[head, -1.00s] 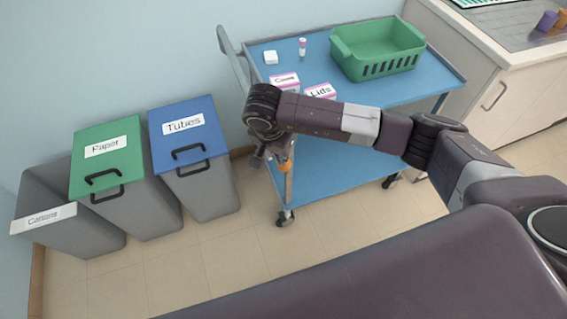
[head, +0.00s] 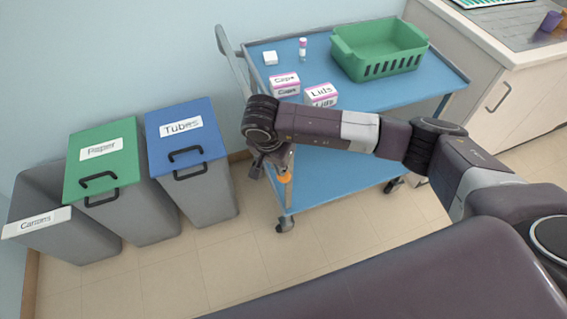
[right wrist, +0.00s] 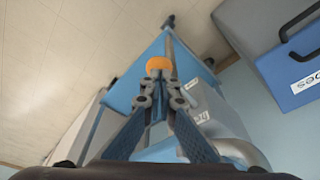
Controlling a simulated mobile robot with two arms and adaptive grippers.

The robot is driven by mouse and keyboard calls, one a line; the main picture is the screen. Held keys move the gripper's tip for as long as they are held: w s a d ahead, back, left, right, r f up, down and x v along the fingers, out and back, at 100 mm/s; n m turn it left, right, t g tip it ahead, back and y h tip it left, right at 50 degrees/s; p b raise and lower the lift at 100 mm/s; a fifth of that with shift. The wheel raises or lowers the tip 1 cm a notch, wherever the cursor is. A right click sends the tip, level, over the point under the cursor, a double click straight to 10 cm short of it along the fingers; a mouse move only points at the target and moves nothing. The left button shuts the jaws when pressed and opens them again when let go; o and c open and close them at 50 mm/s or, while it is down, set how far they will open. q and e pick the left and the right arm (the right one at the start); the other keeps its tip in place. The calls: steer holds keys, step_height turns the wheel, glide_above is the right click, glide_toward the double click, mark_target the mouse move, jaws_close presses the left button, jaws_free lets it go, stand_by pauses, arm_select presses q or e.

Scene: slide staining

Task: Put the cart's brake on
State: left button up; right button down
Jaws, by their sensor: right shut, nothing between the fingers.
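The cart (head: 335,188) is blue with two shelves, a grey push handle (head: 229,58) on its left end and castors below. An orange knob (head: 285,178), which looks like the brake control, shows at the cart's near left corner post. In the right wrist view the orange knob (right wrist: 159,64) lies just beyond my fingertips. My right gripper (head: 268,165) hangs beside that corner, fingers pointing down. In the wrist view my right gripper (right wrist: 159,88) is shut with nothing between its fingers. I cannot tell whether it touches the knob. My left gripper is out of view.
The cart's top bears a green basket (head: 358,58), a Caps box (head: 285,86), a Lids box (head: 321,96), a small vial (head: 303,48) and a white block (head: 270,58). Bins for tubes (head: 205,185), paper (head: 140,210) and cartons (head: 62,228) stand left. A counter (head: 520,85) stands right.

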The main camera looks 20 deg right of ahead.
steer(key=shift+s+a+r, duration=0.2)
steer(key=shift+s+a, duration=0.2)
steer(key=shift+a, duration=0.05)
steer(key=shift+s+a+r, duration=0.2)
steer(key=shift+s+a, duration=0.15)
steer(key=shift+a, duration=0.1)
steer(key=shift+r, duration=0.1)
steer(key=v, duration=1.1)
steer(key=shift+r, duration=0.35)
steer(key=shift+s+a, duration=0.15)
steer(key=shift+a, duration=0.05)
